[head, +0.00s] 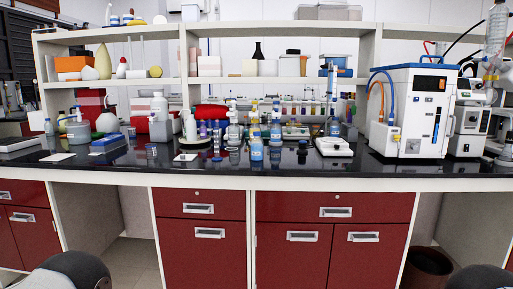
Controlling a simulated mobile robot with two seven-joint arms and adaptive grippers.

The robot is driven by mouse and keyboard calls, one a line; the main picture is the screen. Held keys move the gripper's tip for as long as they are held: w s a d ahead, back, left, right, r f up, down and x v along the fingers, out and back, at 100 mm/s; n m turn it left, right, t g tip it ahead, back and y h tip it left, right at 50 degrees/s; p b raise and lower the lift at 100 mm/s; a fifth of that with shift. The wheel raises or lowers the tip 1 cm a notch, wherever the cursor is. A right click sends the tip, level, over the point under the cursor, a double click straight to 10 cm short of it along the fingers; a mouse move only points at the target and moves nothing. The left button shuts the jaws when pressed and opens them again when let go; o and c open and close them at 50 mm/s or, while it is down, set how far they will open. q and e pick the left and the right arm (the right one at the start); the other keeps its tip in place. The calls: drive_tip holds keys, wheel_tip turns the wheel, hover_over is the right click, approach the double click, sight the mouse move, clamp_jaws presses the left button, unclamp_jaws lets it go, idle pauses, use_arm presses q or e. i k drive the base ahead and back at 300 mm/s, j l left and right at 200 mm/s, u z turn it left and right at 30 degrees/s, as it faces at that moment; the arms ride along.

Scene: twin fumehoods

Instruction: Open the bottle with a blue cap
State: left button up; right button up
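Several small bottles stand close together at the middle of the black bench top (270,180). The bottles are too small to tell for sure which one has the blue cap or whether a cap is on. Neither of my grippers is in view; only dark rounded parts that look like my arms show at the bottom corners.
A white balance-like device (333,147) stands right of the bottles, and a large white instrument (413,110) farther right. A blue box (107,142) lies at the left. Shelves (215,80) rise behind. Red cabinets (200,235) are below. The bench's front strip is mostly clear.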

sight(256, 143)
drive_tip(key=i+j+z, duration=0.3)
drive_tip(key=j+z, duration=0.3)
drive_tip(key=j, duration=0.25)
drive_tip(key=i+j+z, duration=0.15)
drive_tip(key=j+z, duration=0.15)
drive_tip(key=j, duration=0.25)
drive_tip(key=j+z, duration=0.3)
drive_tip(key=j, duration=0.2)
drive_tip(key=i, duration=0.05)
